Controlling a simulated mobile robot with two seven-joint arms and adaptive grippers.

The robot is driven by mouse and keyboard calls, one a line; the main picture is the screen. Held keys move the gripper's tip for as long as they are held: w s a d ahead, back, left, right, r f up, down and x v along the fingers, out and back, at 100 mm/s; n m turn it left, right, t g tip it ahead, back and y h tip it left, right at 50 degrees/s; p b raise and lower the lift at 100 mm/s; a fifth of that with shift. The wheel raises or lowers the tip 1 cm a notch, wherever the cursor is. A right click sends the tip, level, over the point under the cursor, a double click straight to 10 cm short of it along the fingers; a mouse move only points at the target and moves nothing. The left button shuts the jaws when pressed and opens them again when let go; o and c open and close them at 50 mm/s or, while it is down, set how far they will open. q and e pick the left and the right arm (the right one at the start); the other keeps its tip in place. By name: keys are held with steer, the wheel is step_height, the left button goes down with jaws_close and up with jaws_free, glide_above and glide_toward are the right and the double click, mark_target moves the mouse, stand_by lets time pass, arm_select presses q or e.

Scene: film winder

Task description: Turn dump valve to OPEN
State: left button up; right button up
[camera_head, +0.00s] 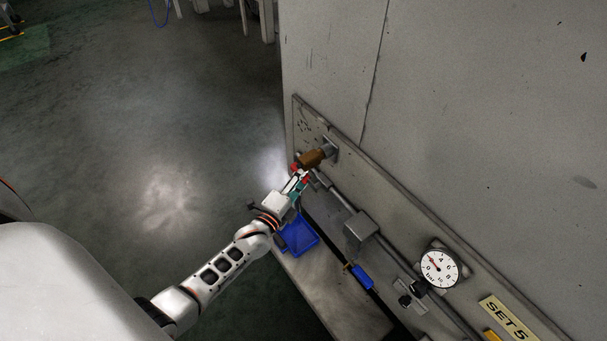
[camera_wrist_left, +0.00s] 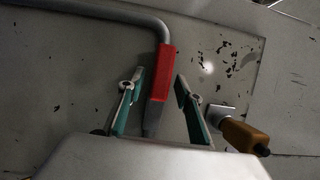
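My left gripper (camera_head: 299,178) reaches in from the left to the wall panel. In the left wrist view its two green-sided fingers (camera_wrist_left: 159,84) are open. A red grip (camera_wrist_left: 162,75) on the end of a bent grey rod (camera_wrist_left: 120,12) lies between the fingers, with a gap on the left side. Contact on the right cannot be told. In the head view small red parts (camera_head: 306,181) show at the fingertips, mostly hidden. No label shows which handle is the dump valve. A blue-handled valve (camera_head: 362,276) sits lower on the pipework. My right gripper is out of view.
A brown handle (camera_head: 312,158) sticks out from the panel close beside the fingers; it also shows in the left wrist view (camera_wrist_left: 245,136). Open floor lies left.

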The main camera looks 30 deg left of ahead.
arm_select(q)
steer(key=shift+s, duration=0.1)
steer(key=s, duration=0.7)
steer(key=shift+s+d, duration=0.15)
stand_by(0.6)
